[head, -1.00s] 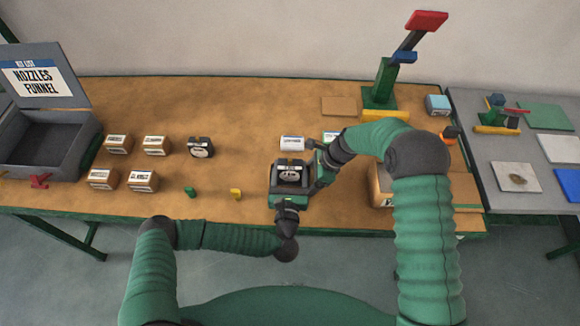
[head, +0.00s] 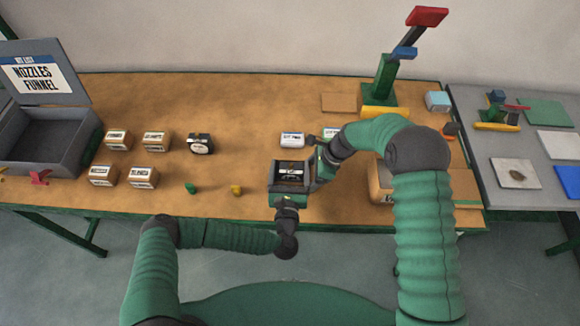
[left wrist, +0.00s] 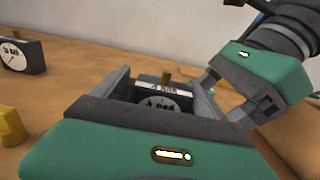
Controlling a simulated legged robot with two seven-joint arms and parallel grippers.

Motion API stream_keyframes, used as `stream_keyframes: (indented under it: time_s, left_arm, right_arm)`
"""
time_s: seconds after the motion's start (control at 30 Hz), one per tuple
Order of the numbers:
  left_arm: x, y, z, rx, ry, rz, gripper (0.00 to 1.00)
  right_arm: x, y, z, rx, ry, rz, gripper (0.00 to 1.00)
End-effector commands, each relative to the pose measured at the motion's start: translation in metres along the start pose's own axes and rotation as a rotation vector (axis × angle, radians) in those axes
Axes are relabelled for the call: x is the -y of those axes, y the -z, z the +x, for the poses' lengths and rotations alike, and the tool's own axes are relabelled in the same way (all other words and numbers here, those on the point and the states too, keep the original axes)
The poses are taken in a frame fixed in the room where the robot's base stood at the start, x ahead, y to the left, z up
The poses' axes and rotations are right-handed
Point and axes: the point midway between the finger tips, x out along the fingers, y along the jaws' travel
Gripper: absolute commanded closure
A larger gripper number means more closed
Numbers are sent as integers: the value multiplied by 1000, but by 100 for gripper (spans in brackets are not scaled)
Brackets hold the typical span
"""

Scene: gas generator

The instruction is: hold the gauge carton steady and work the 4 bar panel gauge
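The 4 bar panel gauge (head: 291,169) is a dark block with a white label and a tan stub on top. In the left wrist view the gauge (left wrist: 160,97) stands upright, its round face partly hidden by my palm. My left gripper (head: 290,176) has its fingers spread on either side of the gauge; I cannot tell whether they touch it. My right gripper (left wrist: 235,95) comes in from the right beside my left gripper's right finger. Its fingers look apart. A tan carton (head: 379,185) is mostly hidden behind my right arm; I cannot tell if it is the gauge carton.
A second dark gauge (head: 200,144) stands left, near several small tan cartons (head: 142,177). A green piece (head: 190,188) and yellow piece (head: 236,190) lie near the front edge. A grey kit box (head: 50,140) is far left. A green stand (head: 383,80) rises at the back right.

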Motion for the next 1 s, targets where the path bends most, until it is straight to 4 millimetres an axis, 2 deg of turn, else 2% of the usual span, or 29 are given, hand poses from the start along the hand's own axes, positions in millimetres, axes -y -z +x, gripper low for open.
stream_keyframes:
  time_s: [0.17, 0.27, 0.6, 0.7, 1.0]
  left_arm:
    - [2, 3, -1, -7, 5, 2, 8]
    - [2, -4, -1, -7, 5, 1, 8]
    - [1, -79, 0, -1, 4, -2, 8]
    - [0, -93, 0, 0, 1, -2, 8]
    - [0, -99, 0, -1, 0, 1, 8]
  right_arm:
    - [-1, -3, 1, 5, -3, 0, 46]
    - [-1, -3, 1, 5, -4, 0, 46]
    - [-1, -3, 1, 4, -3, 0, 46]
    - [-1, -2, 1, 4, -3, 0, 46]
    - [-1, -2, 1, 3, -2, 0, 46]
